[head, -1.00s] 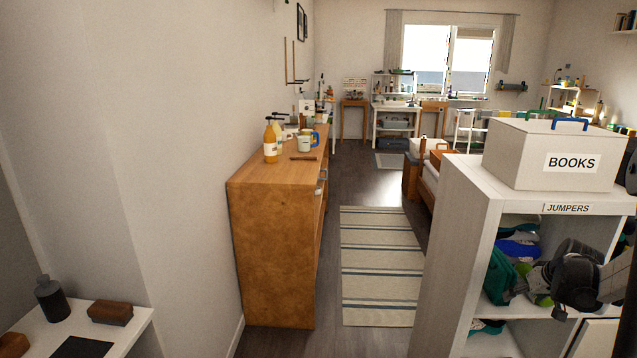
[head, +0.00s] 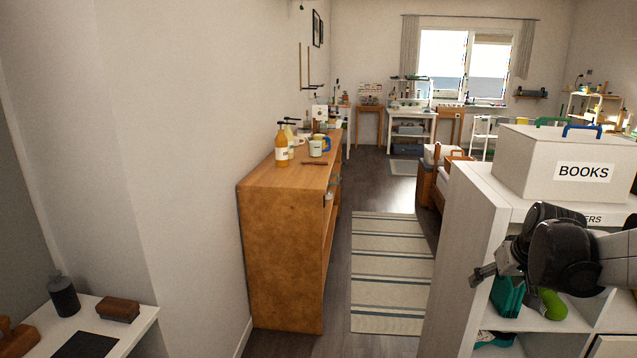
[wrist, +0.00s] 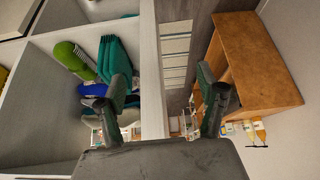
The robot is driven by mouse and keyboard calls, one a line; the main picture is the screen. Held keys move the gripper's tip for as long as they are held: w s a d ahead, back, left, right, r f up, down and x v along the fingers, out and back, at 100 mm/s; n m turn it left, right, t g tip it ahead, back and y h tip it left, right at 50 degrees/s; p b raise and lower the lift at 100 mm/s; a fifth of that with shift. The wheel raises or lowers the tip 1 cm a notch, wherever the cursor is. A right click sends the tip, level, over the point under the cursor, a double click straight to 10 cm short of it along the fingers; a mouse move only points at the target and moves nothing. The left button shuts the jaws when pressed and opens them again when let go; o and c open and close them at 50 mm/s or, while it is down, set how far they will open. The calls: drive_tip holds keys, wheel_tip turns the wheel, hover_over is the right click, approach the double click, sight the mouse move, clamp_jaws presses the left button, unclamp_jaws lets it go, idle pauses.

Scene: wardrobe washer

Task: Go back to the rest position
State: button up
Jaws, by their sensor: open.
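My gripper (head: 483,274) shows at the right of the head view, in front of the white shelf unit (head: 462,265) and pointing left. In the wrist view its two fingers (wrist: 166,108) are spread apart with nothing between them. The edge of the shelf's side panel (wrist: 151,75) lies beyond the gap. Folded teal clothes (wrist: 117,60) and a green item (wrist: 72,58) lie in the shelf compartment to the left of the fingers. They also show below my arm in the head view.
A white box marked BOOKS (head: 540,165) stands on the shelf top, close above my arm. A wooden cabinet (head: 285,255) with bottles and a mug stands at the left. A striped rug (head: 392,280) lies on the clear floor between. A white table (head: 130,325) is at the lower left.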

drive_tip(key=s+a+r, duration=0.2)
drive_tip(key=s+a, duration=0.3)
drive_tip(key=a, duration=0.2)
drive_tip(key=s+a+r, duration=0.3)
drive_tip(key=s+a, duration=0.2)
drive_tip(key=a, duration=0.2)
drive_tip(key=s+a+f+n+t, duration=0.1)
drive_tip(key=s+a+f, duration=0.1)
drive_tip(key=s+a, duration=0.6)
drive_tip(key=s, duration=0.4)
drive_tip(key=shift+s+a+y, duration=0.25)
drive_tip(key=shift+a+y, duration=0.1)
drive_tip(key=shift+y, duration=0.05)
